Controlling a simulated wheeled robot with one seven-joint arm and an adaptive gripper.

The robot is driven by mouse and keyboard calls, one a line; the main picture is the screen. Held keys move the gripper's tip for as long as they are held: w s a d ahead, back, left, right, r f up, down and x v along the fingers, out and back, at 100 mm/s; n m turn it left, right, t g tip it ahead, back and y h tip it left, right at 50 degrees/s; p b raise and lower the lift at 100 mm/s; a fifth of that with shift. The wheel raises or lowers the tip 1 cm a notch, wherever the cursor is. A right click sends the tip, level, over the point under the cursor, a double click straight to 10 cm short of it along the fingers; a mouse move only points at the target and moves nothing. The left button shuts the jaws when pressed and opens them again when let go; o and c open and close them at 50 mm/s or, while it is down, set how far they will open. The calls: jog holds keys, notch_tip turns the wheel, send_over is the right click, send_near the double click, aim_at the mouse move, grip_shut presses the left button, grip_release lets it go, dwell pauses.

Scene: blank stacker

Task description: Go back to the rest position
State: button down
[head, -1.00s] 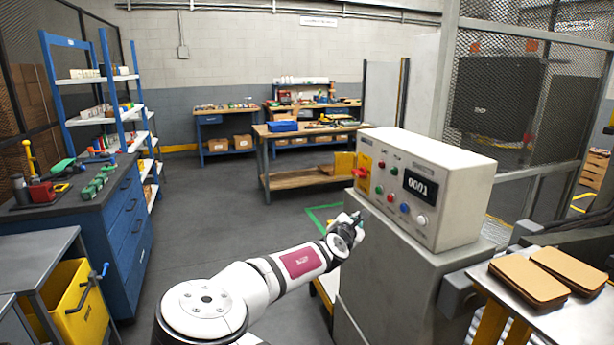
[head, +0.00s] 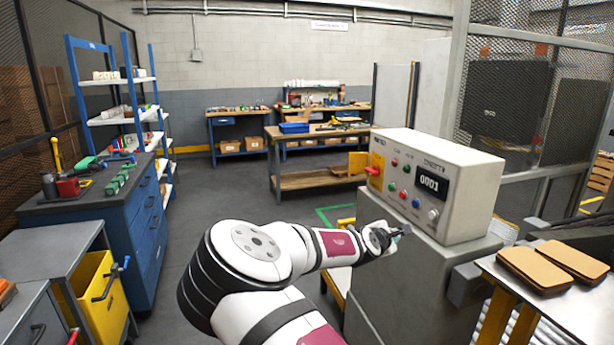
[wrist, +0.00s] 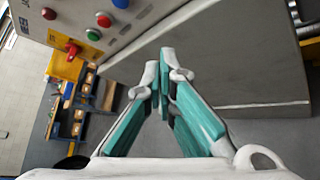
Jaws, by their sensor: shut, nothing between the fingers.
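My gripper (head: 399,233) is in front of the grey pedestal, below the control box, in the head view. In the wrist view my gripper (wrist: 160,75) shows its teal finger pads converging to closed tips, with nothing held. The white control box (head: 440,180) has coloured buttons, a red switch on a yellow plate and a display reading 0001. Its panel (wrist: 105,25) shows sideways at the upper left of the wrist view. The fingertips are apart from the buttons.
The grey pedestal (head: 385,295) is close beside my arm. A metal table (head: 570,315) with brown blanks (head: 533,270) is at right. A blue cabinet (head: 130,225) and yellow bin (head: 100,290) are at left. Open floor (head: 220,195) lies between, with a workbench (head: 300,183) behind.

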jog(key=s+d+m+g+y, duration=0.4)
jog(key=s+m+g, duration=0.2)
jog(key=s+m, duration=0.6)
jog(key=s+a+r+m+y, duration=0.1)
jog(key=s+a+r+y, duration=0.2)
jog(key=s, duration=0.4)
jog(key=s+a+r+m+y, duration=0.1)
jog(key=s+a+r, duration=0.1)
jog(key=s+r, duration=0.35)
jog(key=s+a+r+m+y, duration=0.1)
jog(key=s+a+r, duration=0.25)
jog(key=s, duration=0.45)
jog(key=s+r+m, duration=0.1)
jog(key=s+r, duration=0.1)
jog(key=s, duration=0.6)
jog(key=s+r+m, duration=0.2)
jog(key=s, duration=0.6)
jog(key=shift+s+a+r+h, duration=0.15)
jog(key=shift+r+h, duration=0.1)
jog(key=shift+h, duration=0.15)
